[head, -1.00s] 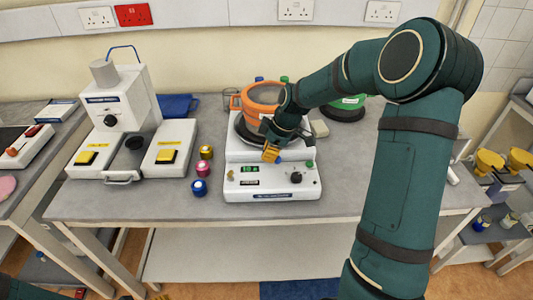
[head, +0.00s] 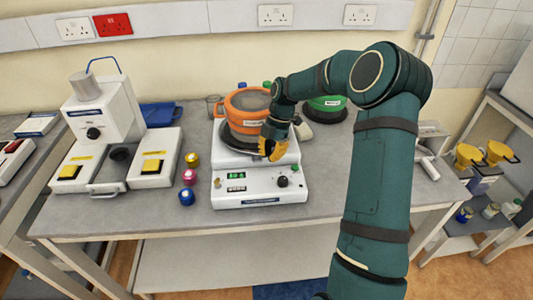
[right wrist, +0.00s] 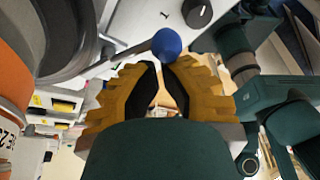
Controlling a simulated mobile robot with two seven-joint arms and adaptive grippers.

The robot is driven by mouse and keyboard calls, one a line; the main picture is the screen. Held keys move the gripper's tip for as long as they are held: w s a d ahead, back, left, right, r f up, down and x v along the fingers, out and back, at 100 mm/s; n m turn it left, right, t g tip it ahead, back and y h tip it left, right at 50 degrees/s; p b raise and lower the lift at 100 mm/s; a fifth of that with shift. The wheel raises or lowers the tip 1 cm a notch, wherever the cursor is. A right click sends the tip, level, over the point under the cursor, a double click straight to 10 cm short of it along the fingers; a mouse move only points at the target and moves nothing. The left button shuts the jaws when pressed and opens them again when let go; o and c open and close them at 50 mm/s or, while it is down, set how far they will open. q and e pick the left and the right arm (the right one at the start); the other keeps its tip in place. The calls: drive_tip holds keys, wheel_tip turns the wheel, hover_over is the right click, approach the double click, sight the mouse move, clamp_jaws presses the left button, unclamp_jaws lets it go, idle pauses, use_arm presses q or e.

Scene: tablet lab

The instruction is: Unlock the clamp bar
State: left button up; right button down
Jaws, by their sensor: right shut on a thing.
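The white bench machine (head: 262,187) has a green display and a black dial on its front, with an orange pot (head: 243,125) on top. In the right wrist view, a thin metal bar (right wrist: 128,55) ends in a blue ball knob (right wrist: 167,43); I take it for the clamp bar. My right gripper (head: 272,156), with yellow fingers, is at the machine's top right, beside the pot. In the right wrist view its fingertips (right wrist: 166,64) close in at the knob. The fingers and wrist hide the bar in the head view. My left gripper is out of view.
Three small jars, including a blue one (head: 187,197), stand left of the machine. A white device with yellow pads (head: 104,125) is further left. The front right of the bench is bare.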

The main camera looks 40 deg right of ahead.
drive_tip(key=n, duration=0.1)
drive_tip(key=d+n+g+p, duration=0.1)
drive_tip(key=shift+w+d+n, duration=0.15)
drive_tip(key=shift+w+n, duration=0.15)
drive_tip(key=shift+n, duration=0.1)
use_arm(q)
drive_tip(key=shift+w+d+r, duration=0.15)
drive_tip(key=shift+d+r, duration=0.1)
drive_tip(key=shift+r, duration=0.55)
use_arm(e)
drive_tip(key=shift+w+d, duration=0.1)
drive_tip(key=shift+d, duration=0.2)
drive_tip(key=shift+w+a, duration=0.1)
